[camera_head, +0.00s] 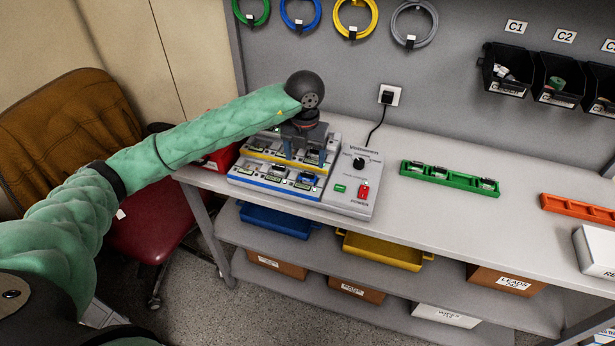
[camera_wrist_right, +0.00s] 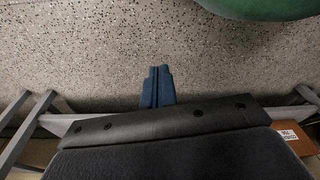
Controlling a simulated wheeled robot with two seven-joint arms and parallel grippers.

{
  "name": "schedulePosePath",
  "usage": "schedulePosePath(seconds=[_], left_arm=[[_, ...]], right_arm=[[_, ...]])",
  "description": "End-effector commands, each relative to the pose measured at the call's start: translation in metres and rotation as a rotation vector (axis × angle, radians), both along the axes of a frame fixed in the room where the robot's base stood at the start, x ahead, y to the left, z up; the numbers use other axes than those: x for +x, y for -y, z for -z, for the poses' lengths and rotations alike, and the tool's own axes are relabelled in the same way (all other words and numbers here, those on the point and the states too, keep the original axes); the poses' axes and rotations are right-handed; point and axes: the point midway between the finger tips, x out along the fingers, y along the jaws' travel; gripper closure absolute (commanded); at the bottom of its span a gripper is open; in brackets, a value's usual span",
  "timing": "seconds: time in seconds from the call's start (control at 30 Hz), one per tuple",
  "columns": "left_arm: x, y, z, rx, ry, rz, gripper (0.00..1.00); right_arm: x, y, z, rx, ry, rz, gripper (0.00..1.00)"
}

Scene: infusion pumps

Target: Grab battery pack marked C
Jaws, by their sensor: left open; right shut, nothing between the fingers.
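A tiered charging station (camera_head: 240,179) with white, yellow and blue strips stands at the left end of the bench. Several small battery packs (camera_head: 305,180) sit in its slots. Their letters are too small to read, so I cannot tell which is marked C. My left gripper (camera_head: 305,160) points down over the upper rows with its fingers apart. A pack (camera_head: 313,157) shows near the right finger; I cannot tell if the fingers touch it. My right gripper (camera_wrist_right: 159,72) is shut and empty over the speckled floor in the right wrist view.
A tester box (camera_head: 350,190) with a knob and red switch adjoins the station. A green tray (camera_head: 450,183) holding small items and an orange tray (camera_head: 580,207) lie farther right. Bench space between them is clear. A red chair (camera_head: 150,225) stands left; bins (camera_head: 505,75) hang on the wall.

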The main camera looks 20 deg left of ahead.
Motion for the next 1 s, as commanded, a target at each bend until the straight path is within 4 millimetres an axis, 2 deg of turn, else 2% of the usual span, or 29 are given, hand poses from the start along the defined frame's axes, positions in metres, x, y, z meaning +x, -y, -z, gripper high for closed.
schedulePosePath(seconds=[0.37,0.6,0.8,1.0], left_arm=[[0.001,0.002,0.015,-0.003,-0.001,0.002,0.27],[0.004,0.005,0.033,-0.003,-0.001,0.001,0.27],[0.005,0.006,0.052,-0.004,0.0,0.002,0.27],[0.005,0.006,0.06,-0.004,0.0,0.002,0.27]], right_arm=[[-0.013,0.014,0.017,-0.011,0.011,-0.006,1.0],[-0.036,0.027,0.035,-0.019,0.019,-0.012,1.0],[-0.059,0.032,0.043,-0.022,0.006,-0.013,1.0],[-0.066,0.033,0.047,-0.022,0.0,-0.012,1.0]])
